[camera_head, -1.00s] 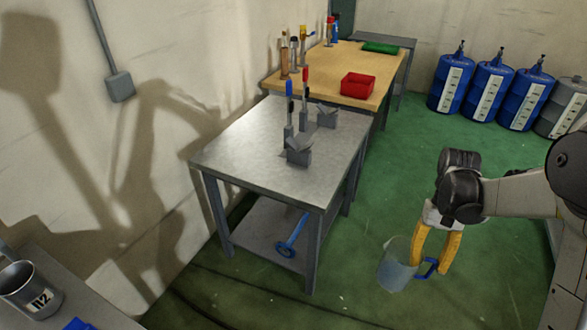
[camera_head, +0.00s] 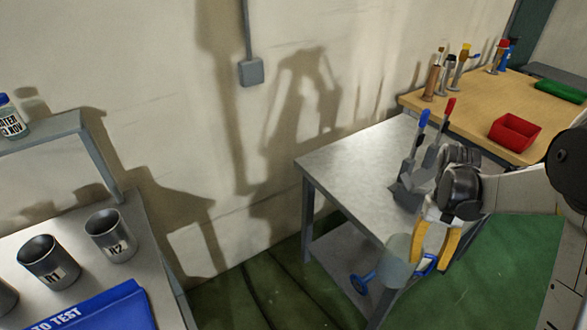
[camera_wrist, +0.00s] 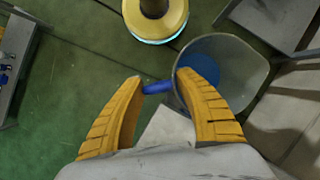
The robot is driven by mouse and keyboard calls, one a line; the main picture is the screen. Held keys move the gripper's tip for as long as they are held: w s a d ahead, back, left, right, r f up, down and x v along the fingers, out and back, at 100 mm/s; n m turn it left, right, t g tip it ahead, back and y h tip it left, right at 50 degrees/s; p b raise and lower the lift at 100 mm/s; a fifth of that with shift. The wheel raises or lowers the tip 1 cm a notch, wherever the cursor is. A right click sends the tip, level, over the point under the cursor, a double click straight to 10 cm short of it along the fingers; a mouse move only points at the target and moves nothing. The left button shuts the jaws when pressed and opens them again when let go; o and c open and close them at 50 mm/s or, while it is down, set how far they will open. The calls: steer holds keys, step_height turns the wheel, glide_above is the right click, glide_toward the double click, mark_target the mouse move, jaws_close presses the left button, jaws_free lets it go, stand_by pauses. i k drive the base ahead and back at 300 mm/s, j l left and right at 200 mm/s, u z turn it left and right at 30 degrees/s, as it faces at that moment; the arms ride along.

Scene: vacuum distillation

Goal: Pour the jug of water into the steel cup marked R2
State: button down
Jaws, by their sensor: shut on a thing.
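The steel cup marked R2 (camera_head: 111,236) stands upright at the left in the head view, on a grey bench beside the wall. My gripper (camera_head: 430,262) is at the right, far from the cup. Its yellow fingers are shut on the blue handle of the clear jug (camera_head: 398,262), which hangs nearly upright in front of the middle grey table. In the wrist view my gripper (camera_wrist: 160,85) pinches the handle, and the jug (camera_wrist: 250,85) opens toward the camera with blue visible inside. I cannot tell the water level.
A steel cup marked R1 (camera_head: 48,262) stands left of R2, close by. A blue tray (camera_head: 98,310) lies in front of them. A shelf (camera_head: 50,138) holds a labelled bottle (camera_head: 10,118) above the bench. The grey table (camera_head: 345,165) carries upright tools. Green floor lies between bench and table.

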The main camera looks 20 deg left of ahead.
mark_target(108, 229)
steer(key=i+j+u, duration=0.15)
steer(key=i+u, duration=0.95)
steer(key=u, duration=0.25)
steer(key=i+u, duration=0.2)
steer(key=u, duration=0.25)
steer(key=i+l+u, duration=0.1)
steer(key=u, duration=0.7)
